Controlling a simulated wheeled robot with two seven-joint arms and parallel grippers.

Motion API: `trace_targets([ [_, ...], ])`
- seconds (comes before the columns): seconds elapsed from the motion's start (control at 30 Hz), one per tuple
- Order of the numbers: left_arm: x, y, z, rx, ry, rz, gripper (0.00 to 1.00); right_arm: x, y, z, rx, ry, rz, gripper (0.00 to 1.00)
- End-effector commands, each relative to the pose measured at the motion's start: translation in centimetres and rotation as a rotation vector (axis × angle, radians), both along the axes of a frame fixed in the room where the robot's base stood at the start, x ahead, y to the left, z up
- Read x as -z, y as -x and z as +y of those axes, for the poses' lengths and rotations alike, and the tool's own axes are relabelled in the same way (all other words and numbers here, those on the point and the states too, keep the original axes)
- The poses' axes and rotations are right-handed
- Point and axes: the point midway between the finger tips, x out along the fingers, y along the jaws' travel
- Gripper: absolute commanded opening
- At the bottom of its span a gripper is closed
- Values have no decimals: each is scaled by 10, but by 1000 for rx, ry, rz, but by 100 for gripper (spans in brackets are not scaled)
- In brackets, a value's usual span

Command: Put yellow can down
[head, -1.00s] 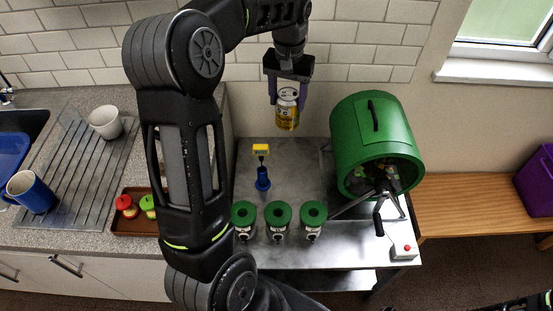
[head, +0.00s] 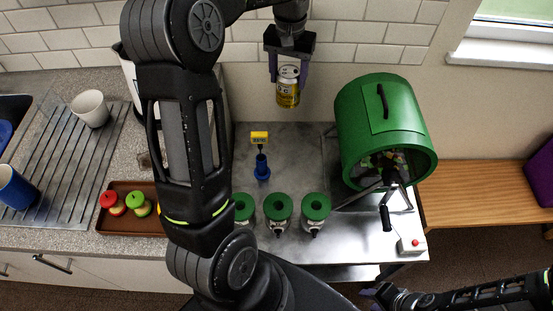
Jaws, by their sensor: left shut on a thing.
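The yellow can (head: 288,96), with a dark and white label, hangs upright in my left gripper (head: 288,78). The gripper points down and its purple fingers are shut on the can's upper part. In the picture the can appears above the back edge of the grey metal table (head: 300,146), in front of the tiled wall. No contact between can and table shows. My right gripper (head: 372,296) is at the bottom edge, small and partly cut off; its jaws are unclear.
A green drum (head: 380,110) on a stand fills the table's right. Three green-lidded jars, one being the middle jar (head: 278,208), line the front. A blue stand with a yellow sign (head: 259,138) is mid-table. A brown tray (head: 118,226) lies left. Bare metal shows at the back.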

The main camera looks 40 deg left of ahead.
Motion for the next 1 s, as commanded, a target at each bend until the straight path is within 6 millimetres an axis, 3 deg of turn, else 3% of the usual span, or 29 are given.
trace_targets([
  [0.33,79,0,0,0,0,0,0,73,-5,5,-6,-17,-24,36],
  [0.4,118,2,0,-1,2,7,0,90,-5,5,-6,-17,-24,36],
  [0.5,158,2,0,-1,1,5,0,108,-5,5,-4,-15,-25,36],
  [0.6,185,1,0,0,0,3,0,119,-6,5,-4,-15,-27,36],
  [0.73,200,0,0,0,0,0,0,124,-6,4,-3,-15,-27,36],
  [1.0,201,0,0,0,0,-1,0,123,-6,4,-4,-15,-28,36],
])
